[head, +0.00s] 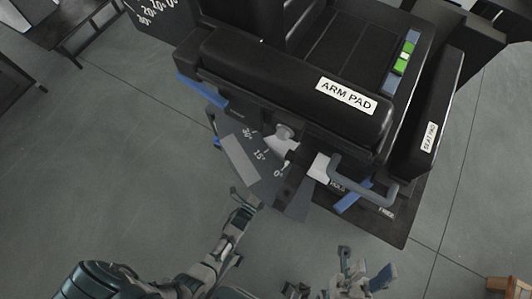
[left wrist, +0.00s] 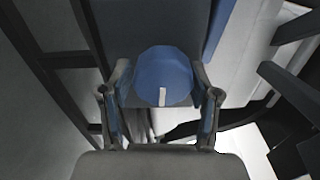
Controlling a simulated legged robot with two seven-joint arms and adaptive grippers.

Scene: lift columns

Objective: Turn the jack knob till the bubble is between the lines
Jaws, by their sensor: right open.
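The blue jack knob (left wrist: 163,76) with a white mark shows in the left wrist view, between the two fingers of my left gripper (left wrist: 161,72). The fingertips are at its sides; whether they press on it I cannot tell. In the head view my left gripper (head: 248,198) reaches low under the machine's front, and the knob is hidden there. The green level vial (head: 402,62) is on the machine's top right. A small pale spot, seemingly the bubble, shows in it; the lines are too small to judge. My right gripper (head: 364,270) is open and empty at the bottom.
The black arm pad (head: 290,85) and seat pad (head: 427,120) overhang the work area. An angle scale plate (head: 240,160) and a grey handle (head: 362,180) by the "HOLD" and "FREE" labels are close to my left gripper. Grey floor (head: 120,170) is clear at left.

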